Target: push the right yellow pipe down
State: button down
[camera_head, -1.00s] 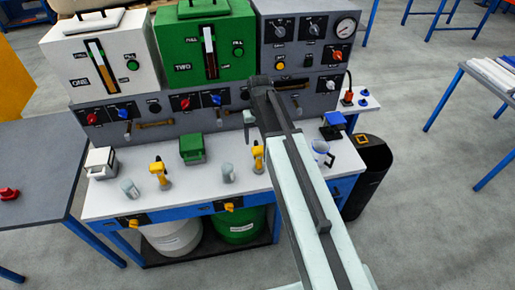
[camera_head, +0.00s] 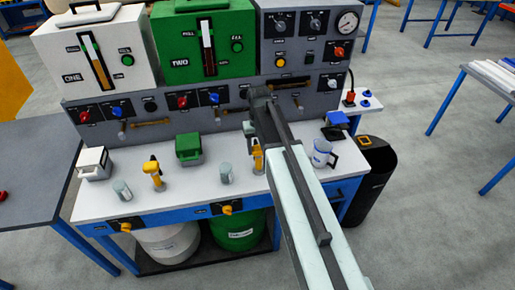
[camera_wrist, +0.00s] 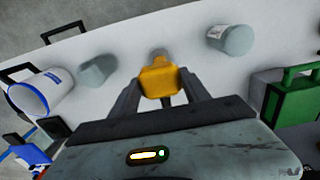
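In the head view my gripper (camera_head: 252,136) is at the pipe, partly covered by the arm. The left yellow pipe (camera_head: 155,173) stands upright further left on the bench.
Grey cylinders (camera_head: 121,190) and (camera_head: 226,173) stand near the pipes. The control panel (camera_head: 160,105) rises at the back.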

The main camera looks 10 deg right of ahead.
aim_at(259, 162)
notch_tip(259, 162, down, 9)
jog(key=b, duration=0.9)
jog(key=shift+f, duration=0.1)
jog(key=shift+s+r, duration=0.15)
jog(key=shift+r, duration=0.05)
jog(key=c, duration=0.8)
grip_release()
jog(key=shift+o, duration=1.4)
jog(key=shift+f, duration=0.15)
jog(key=shift+r, duration=0.2)
notch_tip(259, 162, up, 8)
jog(key=p, duration=0.8)
jog(key=shift+f, duration=0.25)
